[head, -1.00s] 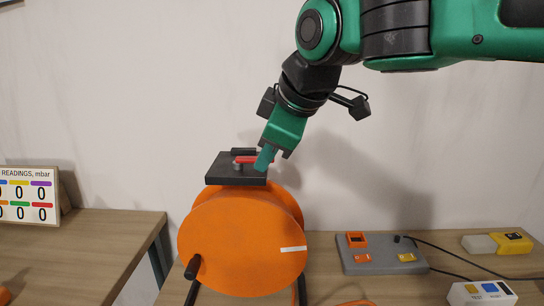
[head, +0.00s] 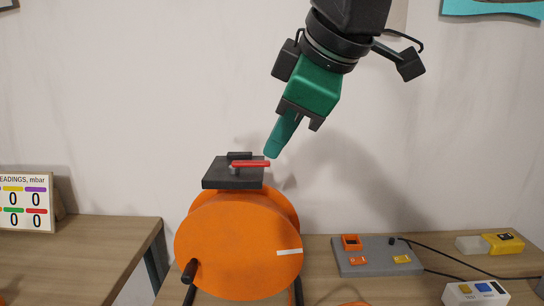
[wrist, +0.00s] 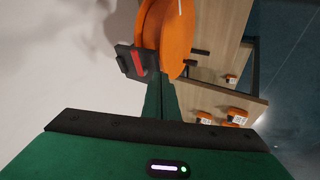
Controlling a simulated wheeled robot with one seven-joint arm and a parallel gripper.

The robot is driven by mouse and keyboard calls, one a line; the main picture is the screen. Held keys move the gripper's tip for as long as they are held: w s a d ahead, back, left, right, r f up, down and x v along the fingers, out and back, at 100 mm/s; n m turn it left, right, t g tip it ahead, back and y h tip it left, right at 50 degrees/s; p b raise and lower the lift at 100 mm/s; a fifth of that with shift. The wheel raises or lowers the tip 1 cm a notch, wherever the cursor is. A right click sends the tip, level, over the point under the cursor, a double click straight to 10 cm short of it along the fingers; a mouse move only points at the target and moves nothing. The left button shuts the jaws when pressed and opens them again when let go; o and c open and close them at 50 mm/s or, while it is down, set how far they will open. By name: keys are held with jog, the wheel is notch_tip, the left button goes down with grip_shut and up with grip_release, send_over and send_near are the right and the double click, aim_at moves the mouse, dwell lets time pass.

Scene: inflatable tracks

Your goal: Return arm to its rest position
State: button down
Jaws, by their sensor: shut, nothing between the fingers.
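My gripper (head: 272,154) is shut and empty, its teal fingers together and pointing down. In the head view its tip is just above and right of a red lever (head: 250,164) on a dark plate (head: 232,181), with a small gap seeming to lie between them. The plate sits on top of an orange reel (head: 240,245). In the wrist view the closed fingers (wrist: 158,90) point toward the reel (wrist: 172,40), with the red lever (wrist: 138,62) just left of them.
A grey panel (head: 375,266) with orange parts and a cable lies on the right table. A yellow device (head: 502,243) and a white box (head: 474,293) lie near it. A readings board (head: 25,203) stands on the left table. The wall area above the left table is clear.

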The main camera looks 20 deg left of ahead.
jog(key=w+d+f+m+h, duration=0.2)
jog(key=w+d+f+m, duration=0.25)
jog(key=d, duration=0.65)
jog(key=w+d+f+m+h, duration=0.1)
jog(key=w+d+f+m, duration=0.3)
jog(key=d, duration=0.7)
jog(key=w+d+f+m+h, duration=0.25)
jog(key=d+f+m, duration=0.2)
jog(key=d, duration=0.65)
jog(key=s+d+f+m+g+h, duration=0.1)
jog(key=s+d+f+m, duration=0.35)
jog(key=d, duration=0.45)
jog(key=s+d+f+m+g, duration=0.1)
jog(key=s+d+f+m, duration=0.2)
jog(key=d+f, duration=0.45)
jog(key=s+d+f+m+g, duration=0.1)
jog(key=s+d+f+m, duration=0.2)
jog(key=s, duration=0.3)
jog(key=s+d+f+m+g, duration=0.1)
jog(key=s+d+f+m, duration=0.1)
jog(key=s+d, duration=0.3)
jog(key=shift+s+f+m, duration=0.4)
jog(key=shift+s+m, duration=0.35)
jog(key=shift+s, duration=0.3)
jog(key=shift+y, duration=0.25)
